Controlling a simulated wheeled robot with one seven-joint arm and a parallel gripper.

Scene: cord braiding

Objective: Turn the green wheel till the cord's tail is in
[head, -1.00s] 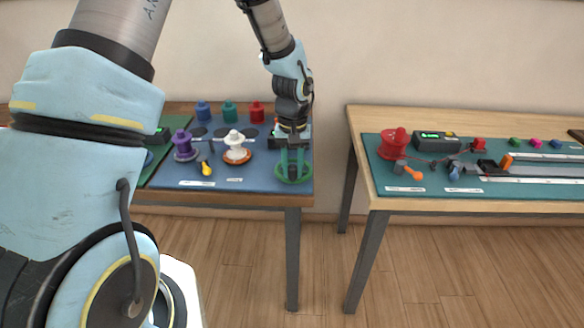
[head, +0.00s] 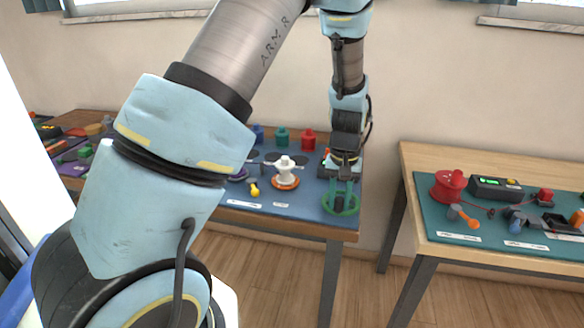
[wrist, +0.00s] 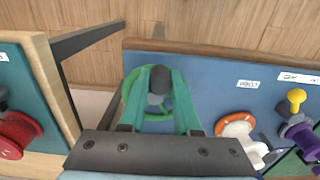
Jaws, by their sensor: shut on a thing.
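The green wheel (head: 352,209) lies at the front right corner of the blue mat on the left table. In the wrist view its rim (wrist: 127,92) shows beside and between the fingers. My gripper (head: 341,192) comes down from above onto the wheel. In the wrist view my gripper (wrist: 160,88) has its teal fingers on both sides of a dark grey upright knob (wrist: 159,78) at the wheel and is shut on it. I cannot make out the cord or its tail; the area behind the wheel is partly hidden by my wrist.
A white spool on an orange base (head: 286,181) and a yellow-knobbed lever (head: 254,190) stand left of the wheel. Red, green and blue pots stand at the back. A gap separates this table from the right table, which bears a red spool (head: 449,186).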

